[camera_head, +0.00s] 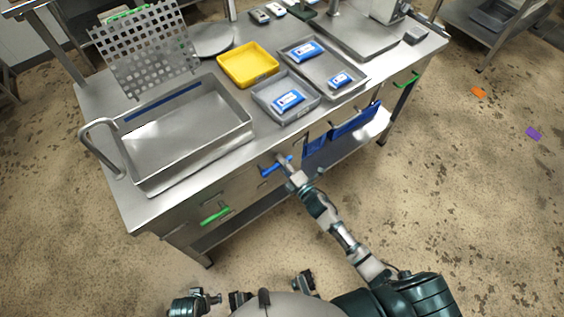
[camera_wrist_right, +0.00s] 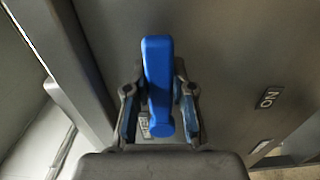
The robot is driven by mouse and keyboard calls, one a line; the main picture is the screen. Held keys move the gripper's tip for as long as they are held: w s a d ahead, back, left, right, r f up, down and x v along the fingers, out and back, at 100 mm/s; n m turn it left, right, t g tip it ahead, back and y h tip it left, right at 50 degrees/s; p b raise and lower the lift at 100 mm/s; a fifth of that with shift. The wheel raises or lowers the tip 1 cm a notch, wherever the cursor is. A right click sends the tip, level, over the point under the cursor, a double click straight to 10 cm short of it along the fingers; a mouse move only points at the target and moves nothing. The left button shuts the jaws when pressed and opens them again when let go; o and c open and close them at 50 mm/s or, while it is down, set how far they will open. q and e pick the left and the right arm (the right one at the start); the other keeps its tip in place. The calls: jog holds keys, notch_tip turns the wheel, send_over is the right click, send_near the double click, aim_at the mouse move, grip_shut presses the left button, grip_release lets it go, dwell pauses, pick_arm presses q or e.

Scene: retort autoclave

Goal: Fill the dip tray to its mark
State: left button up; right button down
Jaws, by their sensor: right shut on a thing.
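The large metal tray (camera_head: 232,132) stands at the left of the bench, with a blue line (camera_head: 165,102) along its far inner wall. I cannot tell whether any liquid lies in it. A curved metal pipe (camera_head: 84,130) is at its left end. My right gripper (camera_head: 285,163) is at the bench front, shut on a blue lever handle (camera_head: 270,170). In the right wrist view the blue handle (camera_wrist_right: 158,80) stands between the two fingers of the gripper (camera_wrist_right: 159,112). An "ON" label (camera_wrist_right: 269,98) is to its right.
A yellow tray (camera_head: 248,65) and grey trays with blue-and-white packs (camera_head: 289,100) stand right of the large tray. A perforated plate (camera_head: 145,50) stands behind it. Green handles (camera_head: 214,215) are on the bench front. The floor in front is open.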

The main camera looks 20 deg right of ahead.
jog(key=shift+s+a+f+m, duration=0.15)
jog(key=shift+a+f+m, duration=0.1)
jog(key=shift+f+m, duration=0.95)
jog(key=shift+s+a+f+m, duration=0.25)
jog(key=shift+f+m, duration=0.45)
jog(key=shift+m, duration=0.95)
jog(key=shift+s+a+f+m, duration=0.1)
jog(key=shift+a+f+m, duration=0.2)
jog(key=shift+f+m, duration=0.9)
jog(key=shift+r+m, duration=0.15)
jog(key=shift+m, duration=0.2)
jog(key=c, duration=1)
grip_release()
jog(key=shift+r, duration=0.1)
jog(key=shift+o, duration=0.2)
jog(key=shift+w+r, duration=0.1)
jog(key=v, duration=1.2)
